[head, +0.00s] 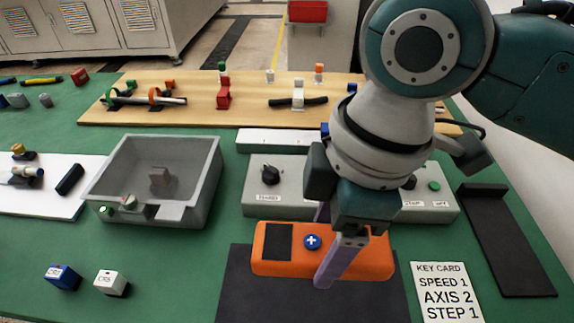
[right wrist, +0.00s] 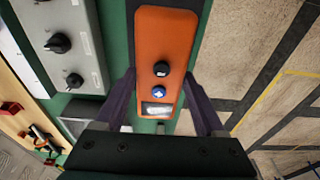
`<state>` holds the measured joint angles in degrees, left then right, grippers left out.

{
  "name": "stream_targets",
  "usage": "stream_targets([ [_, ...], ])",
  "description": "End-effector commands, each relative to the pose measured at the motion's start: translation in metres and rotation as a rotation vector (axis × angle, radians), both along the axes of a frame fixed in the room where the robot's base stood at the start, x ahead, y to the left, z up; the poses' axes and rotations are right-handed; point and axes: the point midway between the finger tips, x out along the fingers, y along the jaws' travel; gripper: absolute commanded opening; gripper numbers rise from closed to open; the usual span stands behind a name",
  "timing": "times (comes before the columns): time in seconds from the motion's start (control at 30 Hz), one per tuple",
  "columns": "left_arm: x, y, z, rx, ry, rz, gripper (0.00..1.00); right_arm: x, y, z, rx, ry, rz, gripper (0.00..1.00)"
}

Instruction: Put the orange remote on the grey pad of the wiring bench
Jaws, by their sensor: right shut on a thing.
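The orange remote (head: 274,264) has a dark panel and a blue button with a white plus. It lies crosswise over the far part of the dark grey pad (head: 300,302); I cannot tell whether it touches the pad. My right gripper (head: 322,250) is shut on the remote, one finger on its near side and the other mostly hidden behind it. In the right wrist view the remote (right wrist: 167,40) sits between the two fingers (right wrist: 160,80), and a second dark button shows. My left gripper is not in view.
A grey control box (head: 270,199) with knobs stands behind the remote, partly hidden by my arm. A key card (head: 447,292) and a black tray (head: 508,240) are to the right. A grey bin (head: 205,180) and two small blocks (head: 63,277) (head: 111,282) are to the left.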

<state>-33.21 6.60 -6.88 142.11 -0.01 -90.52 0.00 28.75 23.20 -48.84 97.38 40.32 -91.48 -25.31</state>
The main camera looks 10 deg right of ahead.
Motion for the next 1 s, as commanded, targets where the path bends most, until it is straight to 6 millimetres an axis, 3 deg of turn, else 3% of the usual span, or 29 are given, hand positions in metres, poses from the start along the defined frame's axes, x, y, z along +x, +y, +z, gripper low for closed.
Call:
stream_targets([
  [0.03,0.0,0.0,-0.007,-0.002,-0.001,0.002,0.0,-0.001,0.0,-0.018,-0.001,0.003,0.0,0.0],
  [0.1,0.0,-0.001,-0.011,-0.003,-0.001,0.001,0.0,-0.001,0.001,-0.034,0.001,0.002,0.0,0.0],
  [0.53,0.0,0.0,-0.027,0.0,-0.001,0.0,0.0,0.0,0.001,-0.089,0.0,0.0,0.001,0.0],
  [1.0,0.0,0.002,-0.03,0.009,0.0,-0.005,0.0,0.0,0.0,-0.099,0.001,-0.003,0.001,0.0],
])
